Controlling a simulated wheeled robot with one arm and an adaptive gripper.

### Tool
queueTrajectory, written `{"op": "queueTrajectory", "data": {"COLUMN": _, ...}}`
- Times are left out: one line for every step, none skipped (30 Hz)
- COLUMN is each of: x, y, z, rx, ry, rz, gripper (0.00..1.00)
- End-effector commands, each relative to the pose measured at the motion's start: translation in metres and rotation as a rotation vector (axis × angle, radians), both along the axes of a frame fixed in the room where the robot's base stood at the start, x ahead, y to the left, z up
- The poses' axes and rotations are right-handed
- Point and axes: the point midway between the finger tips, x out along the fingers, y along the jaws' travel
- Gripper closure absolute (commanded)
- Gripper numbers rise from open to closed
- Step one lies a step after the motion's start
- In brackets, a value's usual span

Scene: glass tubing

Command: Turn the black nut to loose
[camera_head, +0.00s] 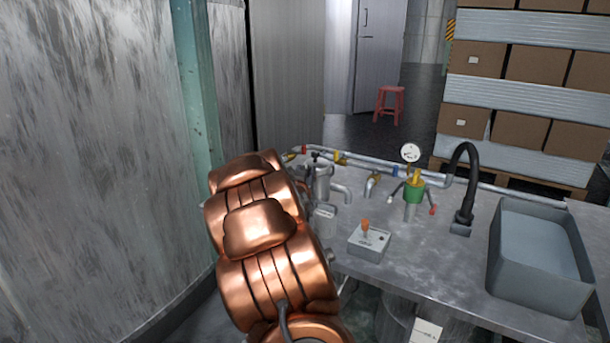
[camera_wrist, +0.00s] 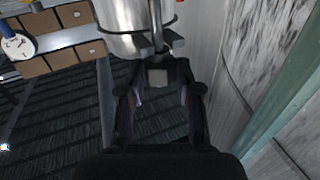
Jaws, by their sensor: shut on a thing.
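My gripper (camera_wrist: 157,55) is in the wrist view, its two dark fingers reaching up to the lower side of a shiny metal vessel (camera_wrist: 125,18). The fingertips are closed around a small part beside the vessel's dark band, in front of a thin upright rod (camera_wrist: 155,18). A pale grey block (camera_wrist: 157,77) shows between the fingers. I cannot clearly make out the black nut; the fingertips may cover it. In the head view, my copper arm hides the gripper. A metal cylinder (camera_head: 322,183) with a small dark top stands just right of the arm.
The metal table (camera_head: 450,260) carries a switch box (camera_head: 370,242), a green-and-yellow valve (camera_head: 414,190), a pressure gauge (camera_head: 410,153), a black tap (camera_head: 464,190) and a grey basin (camera_head: 540,255). A worn wall (camera_head: 90,150) stands close on the left. Stacked boxes (camera_head: 540,65) stand behind.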

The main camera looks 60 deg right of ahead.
Motion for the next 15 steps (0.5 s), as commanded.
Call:
{"op": "queueTrajectory", "data": {"x": -0.0008, "y": -0.0005, "z": 0.0006, "rx": 0.000, "ry": -0.002, "rz": -0.001, "gripper": 1.00}}
{"op": "queueTrajectory", "data": {"x": -0.0008, "y": -0.0006, "z": 0.0006, "rx": 0.000, "ry": -0.002, "rz": -0.001, "gripper": 1.00}}
{"op": "queueTrajectory", "data": {"x": -0.0008, "y": -0.0006, "z": 0.0007, "rx": 0.000, "ry": -0.001, "rz": -0.001, "gripper": 1.00}}
{"op": "queueTrajectory", "data": {"x": -0.0008, "y": -0.0006, "z": 0.0007, "rx": 0.000, "ry": -0.001, "rz": -0.002, "gripper": 1.00}}
{"op": "queueTrajectory", "data": {"x": -0.0008, "y": -0.0006, "z": 0.0007, "rx": 0.000, "ry": -0.001, "rz": -0.002, "gripper": 1.00}}
{"op": "queueTrajectory", "data": {"x": -0.0007, "y": -0.0005, "z": 0.0008, "rx": -0.001, "ry": -0.002, "rz": -0.002, "gripper": 1.00}}
{"op": "queueTrajectory", "data": {"x": -0.0008, "y": -0.0006, "z": 0.0008, "rx": -0.001, "ry": -0.002, "rz": -0.002, "gripper": 1.00}}
{"op": "queueTrajectory", "data": {"x": -0.0008, "y": -0.0006, "z": 0.0009, "rx": -0.001, "ry": -0.002, "rz": -0.002, "gripper": 1.00}}
{"op": "queueTrajectory", "data": {"x": -0.0006, "y": -0.0006, "z": 0.0009, "rx": -0.001, "ry": -0.002, "rz": -0.002, "gripper": 0.65}}
{"op": "queueTrajectory", "data": {"x": -0.0006, "y": -0.0006, "z": 0.0009, "rx": -0.001, "ry": -0.002, "rz": -0.002, "gripper": 0.62}}
{"op": "queueTrajectory", "data": {"x": -0.0006, "y": -0.0006, "z": 0.0009, "rx": -0.001, "ry": -0.002, "rz": -0.002, "gripper": 0.59}}
{"op": "queueTrajectory", "data": {"x": -0.0006, "y": -0.0005, "z": 0.0008, "rx": -0.001, "ry": -0.002, "rz": -0.001, "gripper": 0.55}}
{"op": "queueTrajectory", "data": {"x": -0.0005, "y": -0.0004, "z": 0.0008, "rx": -0.001, "ry": -0.002, "rz": -0.001, "gripper": 0.52}}
{"op": "queueTrajectory", "data": {"x": -0.0004, "y": -0.0004, "z": 0.0007, "rx": -0.001, "ry": -0.002, "rz": -0.001, "gripper": 0.48}}
{"op": "queueTrajectory", "data": {"x": -0.0004, "y": -0.0004, "z": 0.0007, "rx": -0.001, "ry": -0.002, "rz": -0.001, "gripper": 0.44}}
